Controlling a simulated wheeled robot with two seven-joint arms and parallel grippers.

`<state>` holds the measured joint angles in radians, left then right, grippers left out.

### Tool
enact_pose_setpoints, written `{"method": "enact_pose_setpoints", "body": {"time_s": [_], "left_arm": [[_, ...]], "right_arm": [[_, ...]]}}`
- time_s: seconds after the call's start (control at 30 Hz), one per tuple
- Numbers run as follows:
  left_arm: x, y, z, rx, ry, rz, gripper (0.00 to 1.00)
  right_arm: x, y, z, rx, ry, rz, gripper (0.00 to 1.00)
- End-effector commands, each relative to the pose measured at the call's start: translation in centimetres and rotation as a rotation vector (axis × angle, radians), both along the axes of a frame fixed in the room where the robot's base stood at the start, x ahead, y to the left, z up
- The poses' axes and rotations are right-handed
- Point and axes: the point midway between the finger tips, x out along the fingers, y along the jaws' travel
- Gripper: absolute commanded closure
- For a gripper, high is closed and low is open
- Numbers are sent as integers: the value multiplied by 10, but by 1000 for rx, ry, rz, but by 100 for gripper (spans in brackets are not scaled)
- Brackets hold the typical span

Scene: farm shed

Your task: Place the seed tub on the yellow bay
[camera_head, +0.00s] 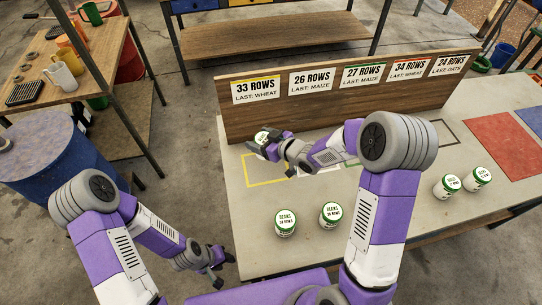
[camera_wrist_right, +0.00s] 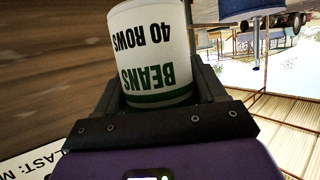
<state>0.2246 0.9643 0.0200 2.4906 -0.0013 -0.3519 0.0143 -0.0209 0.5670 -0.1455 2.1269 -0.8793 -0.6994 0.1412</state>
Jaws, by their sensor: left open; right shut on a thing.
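A white seed tub with a green lid (camera_head: 262,136) is held by my right gripper (camera_head: 268,147) near the board, over the far side of the yellow bay. In the right wrist view the tub (camera_wrist_right: 155,55) sits between the jaws, its label reading "BEANS 40 ROWS" upside down. The yellow bay (camera_head: 266,183) is a yellow outline on the table at the left end, partly hidden by my gripper. I cannot tell whether the tub touches the table. My left gripper (camera_head: 213,272) is open and empty, low beside the table's left edge.
Other tubs stand on the table (camera_head: 400,240): one (camera_head: 285,223) and another (camera_head: 330,215) in front, two more (camera_head: 446,186) at right. A board (camera_head: 300,110) with several row signs runs behind the bays. A red mat (camera_head: 503,145) lies at right. A blue barrel (camera_head: 60,180) stands left.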

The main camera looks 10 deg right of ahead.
Motion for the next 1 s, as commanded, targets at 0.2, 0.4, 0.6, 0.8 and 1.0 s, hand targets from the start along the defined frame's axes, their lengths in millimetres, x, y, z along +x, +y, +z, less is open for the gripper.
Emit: {"method": "enact_pose_setpoints", "body": {"time_s": [0.2, 0.4, 0.6, 0.8, 1.0], "left_arm": [[0, 0, -9, 1, 1, 1, 57], [0, 0, -12, 0, 0, 1, 57], [0, 0, -16, 0, 0, 0, 57], [0, 0, -15, 0, 0, 0, 57], [0, 0, -20, 0, 0, 0, 57]], "right_arm": [[0, -2, -35, 0, 1, -4, 65], [0, -3, -52, -1, 0, -4, 65], [0, -3, -75, 0, -1, -5, 65], [0, -3, -74, 0, -3, -5, 65], [-1, -3, -79, -1, -1, -5, 27]]}}
